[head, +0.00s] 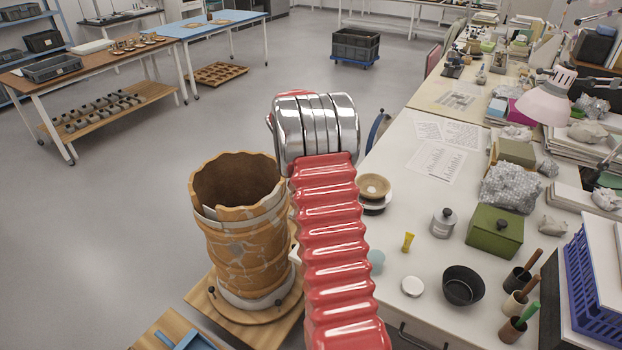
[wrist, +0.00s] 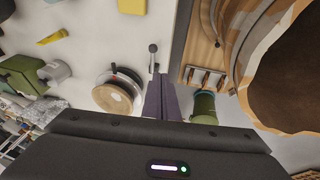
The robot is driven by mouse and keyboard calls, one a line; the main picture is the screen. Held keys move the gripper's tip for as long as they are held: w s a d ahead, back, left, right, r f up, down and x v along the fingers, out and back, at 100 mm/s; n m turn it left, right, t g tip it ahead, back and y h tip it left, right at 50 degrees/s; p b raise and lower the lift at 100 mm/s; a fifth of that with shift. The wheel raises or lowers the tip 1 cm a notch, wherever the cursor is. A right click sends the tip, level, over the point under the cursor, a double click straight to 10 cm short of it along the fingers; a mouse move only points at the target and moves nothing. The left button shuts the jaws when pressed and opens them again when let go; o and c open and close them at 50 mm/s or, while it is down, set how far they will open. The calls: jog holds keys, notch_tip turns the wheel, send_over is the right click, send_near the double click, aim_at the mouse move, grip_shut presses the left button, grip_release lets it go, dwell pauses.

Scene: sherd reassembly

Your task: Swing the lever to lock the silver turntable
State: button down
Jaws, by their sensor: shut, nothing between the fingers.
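The tall patched brown vessel (head: 240,240) stands upright on a silver-grey round base (head: 258,299), which I take for the turntable, over a wooden board (head: 212,312). In the wrist view the vessel (wrist: 290,75) fills the right side, with the wooden board (wrist: 195,48) beside it. A short grey rod with a dark ball end (wrist: 153,48), perhaps the lever, shows just beyond my fingertips. My gripper (wrist: 159,76) is shut and empty, with its tips near the rod; I cannot tell whether they touch. In the head view my red arm hides the gripper.
Stacked dishes (wrist: 113,92) and a green-topped jar (wrist: 204,108) lie on either side of my fingers. The white bench (head: 420,200) at right holds a green box (head: 494,232), a black bowl (head: 463,285) and a yellow tube (head: 407,242).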

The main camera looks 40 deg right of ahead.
jog(key=x, duration=0.3)
jog(key=s+x, duration=0.1)
jog(key=x, duration=0.3)
jog(key=shift+s+a+f, duration=0.15)
jog(key=shift+f, duration=0.05)
jog(key=shift+s+f, duration=0.3)
jog(key=shift+f, duration=0.2)
jog(key=shift+w+a, duration=0.1)
jog(key=shift+a, duration=0.05)
jog(key=shift+d+n, duration=0.2)
jog(key=shift+n, duration=0.1)
